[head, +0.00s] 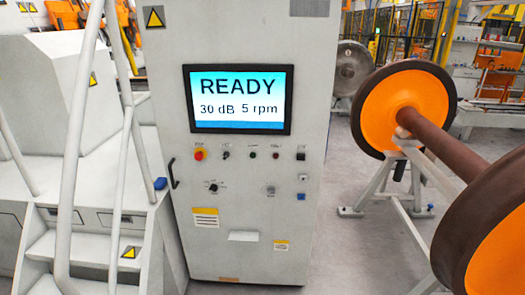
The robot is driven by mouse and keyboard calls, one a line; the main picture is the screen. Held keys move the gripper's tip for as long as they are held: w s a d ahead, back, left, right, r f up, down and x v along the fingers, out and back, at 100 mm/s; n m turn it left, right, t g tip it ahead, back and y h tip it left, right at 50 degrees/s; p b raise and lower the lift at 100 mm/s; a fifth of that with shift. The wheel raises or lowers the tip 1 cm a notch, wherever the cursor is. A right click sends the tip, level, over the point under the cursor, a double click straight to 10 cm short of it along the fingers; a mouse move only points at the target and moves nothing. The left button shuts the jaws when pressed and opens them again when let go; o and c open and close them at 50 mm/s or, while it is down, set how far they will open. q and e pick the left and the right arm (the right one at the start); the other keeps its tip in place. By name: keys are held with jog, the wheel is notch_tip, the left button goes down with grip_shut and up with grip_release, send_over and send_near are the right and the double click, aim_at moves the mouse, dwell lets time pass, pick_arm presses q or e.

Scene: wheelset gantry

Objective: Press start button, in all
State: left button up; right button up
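A pale grey control cabinet (245,215) stands upright in front of me in the head view. Its screen (238,99) reads "READY", "30 dB" and "5 rpm". A row of controls sits below the screen: a red mushroom button on a yellow base (199,154), a small black switch (226,155), a small dark green button (252,155), a small dark reddish button (276,155) and a switch (300,156) at the right end. The button labels are too small to read, so I cannot tell which is marked start. Neither of my grippers is in view.
A lower row holds a black knob (213,187) and a round grey fitting (270,190). A wheelset with orange wheel faces (385,108) rests on a grey stand (383,185) at the right. Steps with a white handrail (82,125) stand at the left. Some floor between cabinet and wheelset is clear.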

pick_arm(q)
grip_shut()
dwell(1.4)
